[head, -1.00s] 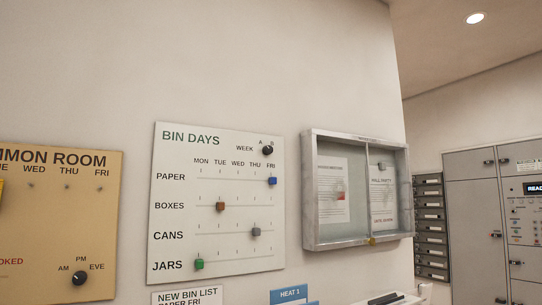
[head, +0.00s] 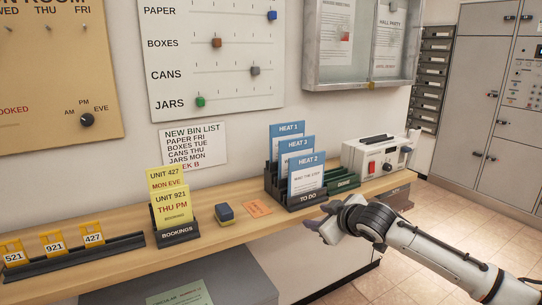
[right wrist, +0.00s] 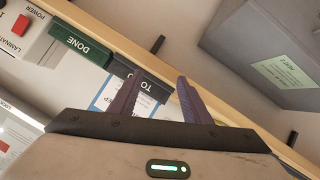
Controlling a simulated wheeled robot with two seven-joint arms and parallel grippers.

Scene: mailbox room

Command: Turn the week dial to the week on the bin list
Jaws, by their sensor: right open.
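The bin days board (head: 210,50) hangs on the wall, its top cut off in the head view, so the week dial is out of view now. The new bin list (head: 193,146) is a white sheet on the wall below it; its last line reads "EEK B" in red, its first letter hidden behind a yellow card. My right gripper (head: 328,228) is at the shelf's front edge, right of and below the board, apart from it. In the right wrist view its two purple fingers (right wrist: 158,90) are spread with nothing between them. My left gripper is not in view.
A wooden shelf (head: 120,246) runs under the board. A glass case (head: 358,78) hangs right of the board.

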